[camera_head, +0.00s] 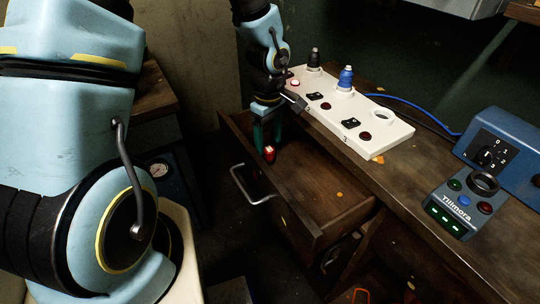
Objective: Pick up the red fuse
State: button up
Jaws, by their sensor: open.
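The red fuse (269,154) is a small red piece low inside the open wooden drawer (325,197), near its left end. My gripper (266,138) points down into that end of the drawer. Its teal fingers are just behind and above the fuse in the picture. The fingers are open. I cannot tell whether they touch the fuse or stand around it.
A white socket board (392,140) with black and blue fuses lies on the desk beside my arm. A blue control box (504,150) and a Tillmora device (457,208) stand at right. The drawer's metal handle (262,200) sticks out at front. The drawer's right part looks empty.

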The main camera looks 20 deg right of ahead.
aim_at(269, 149)
jog(key=shift+s+f+p, duration=0.15)
jog(key=shift+f+p, duration=0.15)
jog(key=shift+f, duration=2.35)
grip_shut()
